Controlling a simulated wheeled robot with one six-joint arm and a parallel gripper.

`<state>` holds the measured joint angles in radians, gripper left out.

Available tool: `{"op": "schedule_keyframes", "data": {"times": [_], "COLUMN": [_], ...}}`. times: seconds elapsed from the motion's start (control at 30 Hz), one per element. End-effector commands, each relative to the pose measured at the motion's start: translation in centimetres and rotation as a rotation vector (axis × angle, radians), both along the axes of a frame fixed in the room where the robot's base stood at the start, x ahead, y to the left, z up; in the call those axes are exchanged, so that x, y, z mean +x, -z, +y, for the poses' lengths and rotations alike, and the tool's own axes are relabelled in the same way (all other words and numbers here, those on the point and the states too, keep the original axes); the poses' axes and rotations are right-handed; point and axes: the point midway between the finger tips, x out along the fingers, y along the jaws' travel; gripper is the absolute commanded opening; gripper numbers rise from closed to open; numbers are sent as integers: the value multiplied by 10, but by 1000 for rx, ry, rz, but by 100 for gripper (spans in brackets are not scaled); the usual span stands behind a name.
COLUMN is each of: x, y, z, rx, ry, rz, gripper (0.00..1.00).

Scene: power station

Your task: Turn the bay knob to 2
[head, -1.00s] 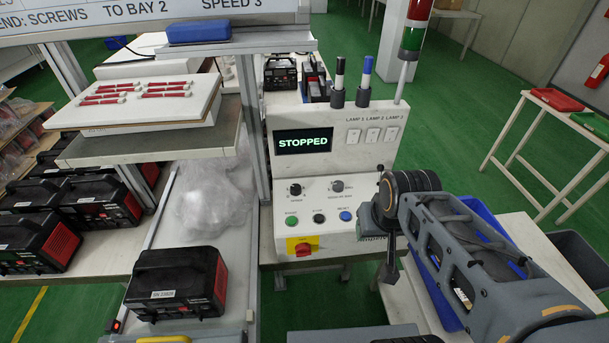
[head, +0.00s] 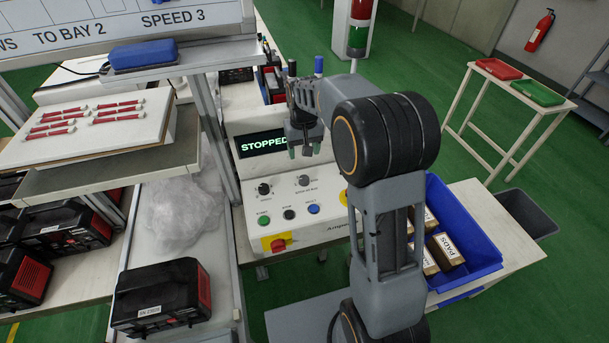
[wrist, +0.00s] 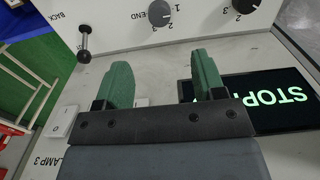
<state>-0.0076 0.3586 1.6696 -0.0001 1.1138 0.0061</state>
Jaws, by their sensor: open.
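The control panel (head: 330,222) stands in the middle of the head view. It has two dark round knobs, the left one (head: 264,189) and the right one (head: 305,181). The right knob also shows in the wrist view (wrist: 160,9), by numbers and lettering ending in "END"; it looks like the bay knob, but its setting is unclear. The other knob is partly cut off in the wrist view (wrist: 245,5). My gripper (head: 304,150) is open and empty, above the right knob in the head picture and apart from it. Its green fingers (wrist: 163,70) are spread.
The screen (head: 262,144) reads STOPPED, partly behind my gripper. Below the knobs are green, black and blue buttons and a red switch (head: 279,244). A ball-ended lever (wrist: 84,40) stands beside the knobs. A blue bin (head: 470,240) with boxes is at right.

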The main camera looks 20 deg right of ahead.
Motion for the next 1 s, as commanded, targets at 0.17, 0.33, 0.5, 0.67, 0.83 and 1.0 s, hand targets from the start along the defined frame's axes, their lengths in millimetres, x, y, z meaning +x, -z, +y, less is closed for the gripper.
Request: {"op": "schedule_keyframes", "data": {"times": [0.17, 0.33, 0.5, 0.67, 0.83, 1.0], "x": [-2, -2, -2, -1, -1, -1], "y": [35, 67, 93, 108, 116, 118], "z": [-1, -1, -1, -1, -1, -1], "rx": [0, 0, 0, 0, 0, 0], "ry": [2, 2, 2, 2, 2, 2], "rz": [5, 4, 4, 1, 0, -1], "gripper": [63, 63, 63, 63, 63, 63]}}
